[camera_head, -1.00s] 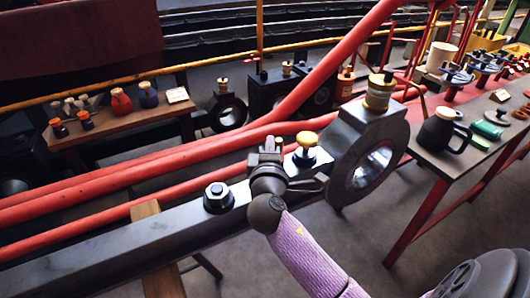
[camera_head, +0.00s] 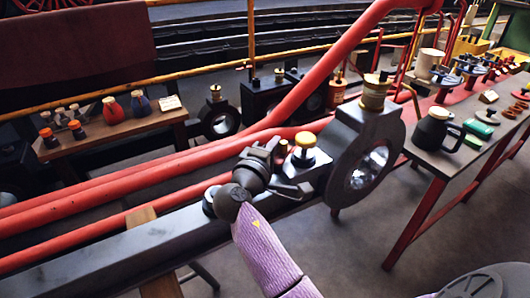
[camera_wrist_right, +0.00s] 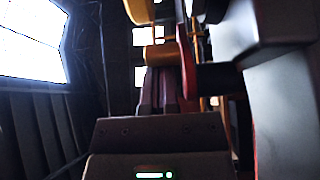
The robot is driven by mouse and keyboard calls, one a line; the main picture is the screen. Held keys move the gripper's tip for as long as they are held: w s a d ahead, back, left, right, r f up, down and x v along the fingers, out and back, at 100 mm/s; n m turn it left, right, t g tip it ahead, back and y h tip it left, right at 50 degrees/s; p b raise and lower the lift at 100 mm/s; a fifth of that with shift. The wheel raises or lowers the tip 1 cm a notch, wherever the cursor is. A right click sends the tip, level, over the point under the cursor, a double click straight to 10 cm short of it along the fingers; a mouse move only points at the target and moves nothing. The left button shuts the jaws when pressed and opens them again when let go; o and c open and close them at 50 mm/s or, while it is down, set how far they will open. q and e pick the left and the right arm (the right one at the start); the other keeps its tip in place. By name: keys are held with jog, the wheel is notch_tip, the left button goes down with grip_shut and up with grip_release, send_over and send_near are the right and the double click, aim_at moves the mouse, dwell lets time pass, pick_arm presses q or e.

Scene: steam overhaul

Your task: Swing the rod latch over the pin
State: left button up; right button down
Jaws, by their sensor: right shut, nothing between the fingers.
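The grey rod (camera_head: 150,245) runs from lower left to a thick ring-shaped end (camera_head: 345,150) at right in the head view. A yellow-topped knob (camera_head: 305,139) stands on the rod beside the ring. My right gripper (camera_head: 268,146) is shut and empty close to the brass piece. In the right wrist view its fingers (camera_wrist_right: 160,92) lie just below a brass cylinder (camera_wrist_right: 162,55), beside a red part (camera_wrist_right: 187,60). My left gripper is out of view.
A red pipe (camera_head: 150,178) runs behind the rod. A side table (camera_head: 435,155) with a black jug (camera_head: 432,130) stands at right. A wooden bench (camera_head: 110,130) with bottles stands at left.

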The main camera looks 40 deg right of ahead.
jog(key=shift+s+d+m+g+h, duration=0.15)
jog(key=shift+m+g+h, duration=0.25)
jog(key=shift+m+g, duration=0.55)
jog(key=shift+g, duration=0.85)
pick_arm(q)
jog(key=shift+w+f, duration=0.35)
pick_arm(e)
jog(key=shift+d+m, duration=0.15)
jog(key=shift+m, duration=0.1)
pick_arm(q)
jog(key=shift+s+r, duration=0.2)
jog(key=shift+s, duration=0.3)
pick_arm(e)
jog(key=shift+s, duration=0.1)
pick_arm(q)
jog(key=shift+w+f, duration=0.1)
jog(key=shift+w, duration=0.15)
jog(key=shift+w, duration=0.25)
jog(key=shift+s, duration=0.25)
